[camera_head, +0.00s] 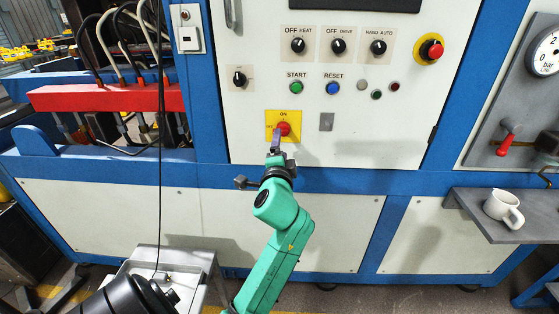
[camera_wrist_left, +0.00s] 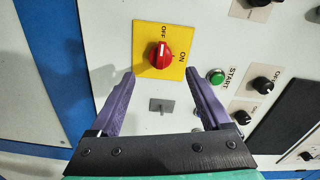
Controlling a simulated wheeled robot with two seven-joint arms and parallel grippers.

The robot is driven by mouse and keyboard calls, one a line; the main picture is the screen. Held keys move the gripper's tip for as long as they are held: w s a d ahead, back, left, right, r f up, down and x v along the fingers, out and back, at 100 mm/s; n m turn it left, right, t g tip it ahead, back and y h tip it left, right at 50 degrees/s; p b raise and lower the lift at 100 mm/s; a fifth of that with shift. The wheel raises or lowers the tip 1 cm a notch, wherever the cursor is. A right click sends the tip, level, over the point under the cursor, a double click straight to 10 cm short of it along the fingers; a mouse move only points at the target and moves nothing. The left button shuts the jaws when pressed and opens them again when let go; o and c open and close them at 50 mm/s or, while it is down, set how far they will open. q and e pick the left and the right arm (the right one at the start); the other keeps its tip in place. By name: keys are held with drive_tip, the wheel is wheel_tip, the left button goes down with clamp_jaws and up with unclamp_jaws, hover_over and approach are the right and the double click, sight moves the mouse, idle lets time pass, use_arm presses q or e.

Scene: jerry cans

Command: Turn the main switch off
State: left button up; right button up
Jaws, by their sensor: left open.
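The main switch is a red knob (camera_head: 284,128) on a yellow plate (camera_head: 271,116) marked ON, low on the white panel. In the left wrist view the red knob (camera_wrist_left: 159,56) shows a white mark that appears to point at the word OFF, with ON to its right. My left gripper (camera_head: 276,141) is just in front of the plate's lower part in the head view. In the wrist view its purple fingers (camera_wrist_left: 159,73) are open and empty, with the knob beyond and between their tips. I cannot tell contact from these frames. My right gripper is not in view.
Above are the green START button (camera_head: 296,88), blue RESET button (camera_head: 333,88), several black selector knobs and a red emergency button (camera_head: 431,50). A grey plate (camera_head: 326,122) is right of the switch.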

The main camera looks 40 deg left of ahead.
use_arm(q)
drive_tip(key=v, duration=0.5)
drive_tip(key=shift+s+d+b, duration=0.25)
drive_tip(key=shift+s+b, duration=0.05)
drive_tip(key=shift+b, duration=0.05)
